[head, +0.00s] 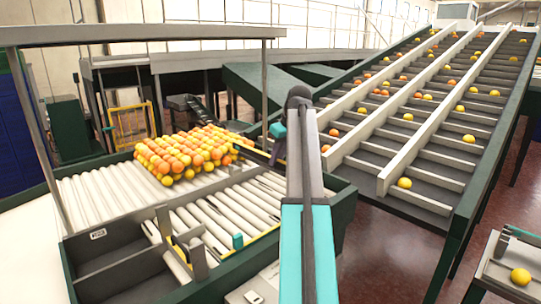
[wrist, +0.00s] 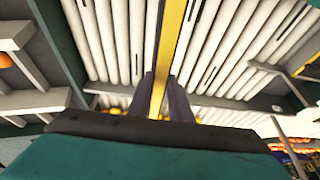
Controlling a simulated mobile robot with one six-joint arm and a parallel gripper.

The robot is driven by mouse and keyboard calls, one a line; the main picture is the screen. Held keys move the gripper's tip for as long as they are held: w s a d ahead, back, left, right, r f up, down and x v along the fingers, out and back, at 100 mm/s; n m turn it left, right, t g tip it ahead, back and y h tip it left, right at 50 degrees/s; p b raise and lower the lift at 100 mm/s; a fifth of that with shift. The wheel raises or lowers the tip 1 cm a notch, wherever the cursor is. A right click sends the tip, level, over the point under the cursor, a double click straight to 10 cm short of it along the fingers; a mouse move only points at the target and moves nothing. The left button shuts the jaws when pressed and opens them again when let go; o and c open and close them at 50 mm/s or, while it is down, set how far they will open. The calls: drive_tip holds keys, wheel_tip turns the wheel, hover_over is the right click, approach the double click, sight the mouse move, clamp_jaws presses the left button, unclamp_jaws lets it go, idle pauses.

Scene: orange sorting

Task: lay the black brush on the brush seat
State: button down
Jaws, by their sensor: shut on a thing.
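My gripper (head: 279,150) is up above the far right side of the roller bed. Its two grey-purple fingers also show in the wrist view (wrist: 163,85), closed around a long, narrow thing. From the head, a thin dark bar, seemingly the black brush (head: 246,148), runs from the fingers to the upper left, in front of the fruit pile. In the wrist view a long yellow strip (wrist: 173,45) runs between the fingers; I cannot tell whether it is the brush's handle. The bristles are not clear. I cannot make out the brush seat for sure.
A pile of oranges and yellow fruit (head: 185,155) lies on the white roller bed (head: 95,195). Grey posts (head: 198,262) and a small teal piece (head: 237,241) stand at the bed's near side, by a dark bin (head: 130,275). A sloped conveyor (head: 440,140) rises at right.

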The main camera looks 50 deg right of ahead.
drive_tip(key=shift+w, duration=0.15)
idle(0.3)
drive_tip(key=shift+f, duration=0.1)
wheel_tip(320, 180, down, 7)
drive_tip(key=b, duration=0.3)
idle(0.5)
drive_tip(key=shift+f, duration=1.1)
idle(2.0)
drive_tip(key=c, duration=1.5)
unclamp_jaws()
drive_tip(key=shift+c, duration=0.2)
